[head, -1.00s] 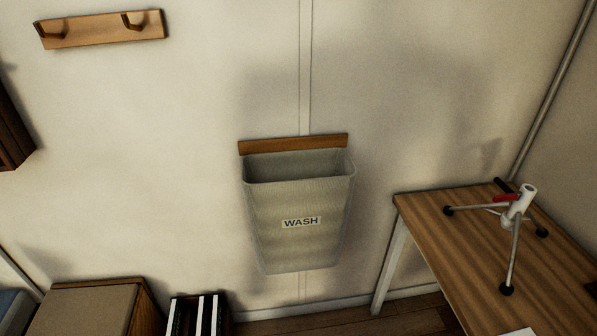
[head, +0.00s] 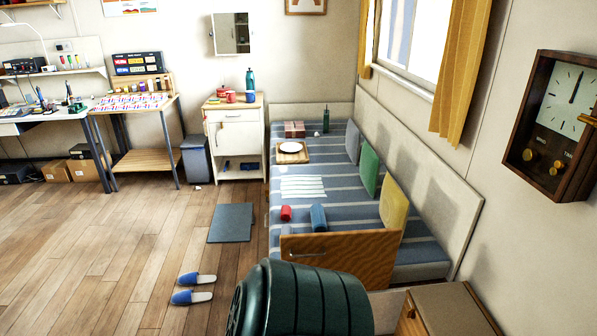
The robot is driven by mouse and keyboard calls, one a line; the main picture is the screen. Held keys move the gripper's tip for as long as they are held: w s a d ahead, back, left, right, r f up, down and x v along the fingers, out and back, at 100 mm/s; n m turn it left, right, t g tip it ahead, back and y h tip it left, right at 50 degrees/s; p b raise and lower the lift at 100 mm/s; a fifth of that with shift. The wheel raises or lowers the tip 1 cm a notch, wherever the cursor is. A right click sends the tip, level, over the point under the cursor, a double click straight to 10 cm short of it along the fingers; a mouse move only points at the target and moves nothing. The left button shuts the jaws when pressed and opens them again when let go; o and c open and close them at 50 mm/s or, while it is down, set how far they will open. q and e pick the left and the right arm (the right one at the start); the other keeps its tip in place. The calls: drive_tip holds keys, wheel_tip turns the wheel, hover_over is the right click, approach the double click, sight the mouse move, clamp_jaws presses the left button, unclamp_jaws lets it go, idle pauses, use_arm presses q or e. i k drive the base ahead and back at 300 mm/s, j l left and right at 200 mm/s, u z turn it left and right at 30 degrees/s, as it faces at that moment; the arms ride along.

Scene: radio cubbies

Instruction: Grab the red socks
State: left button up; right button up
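A small red roll (head: 286,212), which may be the red socks, lies on the striped bed (head: 340,190). It is near the bed's left edge, towards the near end. A larger blue roll (head: 318,217) lies just to its right, with a small gap between them. The red roll is small in view, so I cannot make out its fabric. Neither of my grippers is in the head view.
A wooden board (head: 345,258) closes the bed's near end. A large dark green ribbed object (head: 305,302) stands in front of it. Blue slippers (head: 195,288) and a grey mat (head: 231,222) lie on the floor, left of the bed. The wooden floor (head: 90,240) is largely clear.

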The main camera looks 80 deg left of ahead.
sight(286, 210)
drive_tip(key=u, duration=2.85)
drive_tip(key=i+j+z, duration=0.15)
drive_tip(key=z, duration=0.25)
drive_tip(key=i+j+z, duration=0.15)
drive_tip(key=z, duration=0.3)
drive_tip(key=i+j+z, duration=0.1)
drive_tip(key=j+z, duration=0.15)
drive_tip(key=z, duration=0.15)
drive_tip(key=j+z, duration=0.2)
drive_tip(key=z, duration=0.2)
drive_tip(key=i+j, duration=0.05)
